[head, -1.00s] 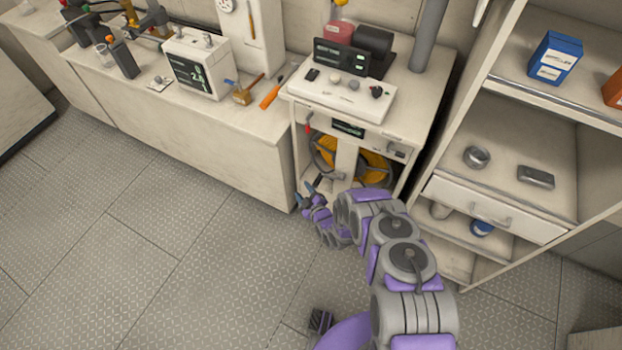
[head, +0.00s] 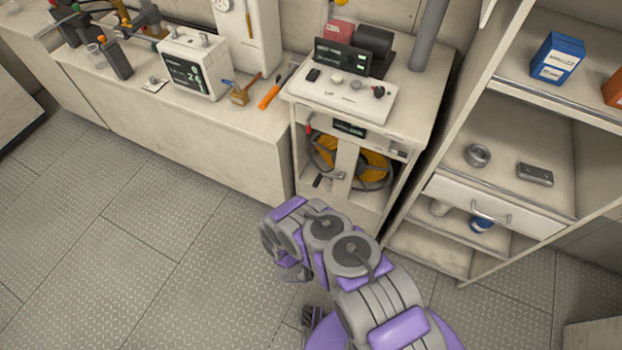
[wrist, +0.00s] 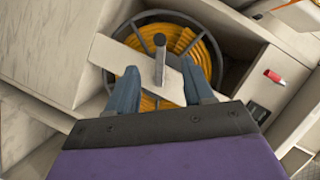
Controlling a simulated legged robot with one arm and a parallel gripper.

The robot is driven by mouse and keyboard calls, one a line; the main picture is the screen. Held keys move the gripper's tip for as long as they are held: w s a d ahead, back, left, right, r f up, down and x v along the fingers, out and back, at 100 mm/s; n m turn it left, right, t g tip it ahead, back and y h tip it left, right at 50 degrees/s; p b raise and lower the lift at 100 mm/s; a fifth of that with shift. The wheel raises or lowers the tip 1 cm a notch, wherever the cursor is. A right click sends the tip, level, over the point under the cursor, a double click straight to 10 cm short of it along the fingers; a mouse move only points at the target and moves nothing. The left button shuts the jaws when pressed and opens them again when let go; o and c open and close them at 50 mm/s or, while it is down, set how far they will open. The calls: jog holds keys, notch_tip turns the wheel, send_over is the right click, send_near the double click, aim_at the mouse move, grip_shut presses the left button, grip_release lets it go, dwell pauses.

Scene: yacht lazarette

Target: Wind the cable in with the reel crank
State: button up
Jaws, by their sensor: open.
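The cable reel (head: 370,170), wound with orange cable (wrist: 188,47), sits in the open lower bay of the pale cabinet (head: 408,120). A pale flat bar (wrist: 118,55) crosses the reel's front. A grey crank handle (wrist: 160,60) sticks out from the bar towards the wrist camera; it also shows small in the head view (head: 332,175). My gripper (wrist: 159,70) is open and empty. In the wrist view its blue fingers lie on either side of the handle, with visible gaps. In the head view my arm hides the fingers.
Red-tipped control (wrist: 273,75) and a dark display (head: 349,128) are on the cabinet front. A shelf unit (head: 470,190) with a drawer stands close on the right. A long counter (head: 190,130) runs left. The floor (head: 150,220) in front is clear.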

aim_at(317, 179)
jog(key=b+x, duration=0.1)
jog(key=x, duration=0.4)
jog(key=b+x, duration=0.2)
jog(key=x, duration=0.3)
jog(key=b+x, duration=0.2)
jog(key=x, duration=0.3)
jog(key=shift+w+d, duration=0.3)
jog(key=shift+d, duration=0.05)
jog(key=shift+w+d+b, duration=0.1)
jog(key=shift+w+b, duration=0.2)
jog(key=shift+w, duration=0.5)
jog(key=shift+c, duration=0.3)
grip_shut()
